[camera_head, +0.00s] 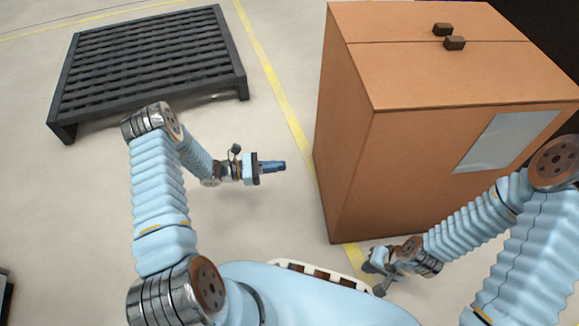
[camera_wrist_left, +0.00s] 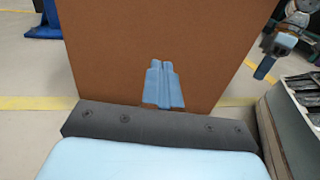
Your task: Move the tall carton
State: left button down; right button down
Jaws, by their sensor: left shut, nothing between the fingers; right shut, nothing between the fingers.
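The tall carton (camera_head: 345,150) is a large brown box standing upright on the floor at the right of the head view. Its top has a seam and two small dark blocks, and a pale label is on its near side. In the left wrist view, the carton (camera_wrist_left: 115,45) stands beyond the fingers. My left gripper (camera_head: 280,167) is shut and empty, left of the carton with a gap between them. Its closed fingers show in the left wrist view (camera_wrist_left: 163,75). My right gripper (camera_head: 373,262) is shut and empty, low by the carton's near bottom edge; its fingers are partly hidden.
A dark slatted pallet (camera_head: 150,60) lies at the upper left, with clear floor between it and the carton. A yellow floor line (camera_head: 270,75) runs down between them and passes by the carton. A dark area is behind the carton at the upper right.

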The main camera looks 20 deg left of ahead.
aim_at(327, 162)
pick_arm(q)
jog(key=b+x, duration=0.1)
jog(key=x, duration=1.1)
jog(key=shift+d, duration=0.4)
pick_arm(e)
jog(key=shift+f, duration=0.6)
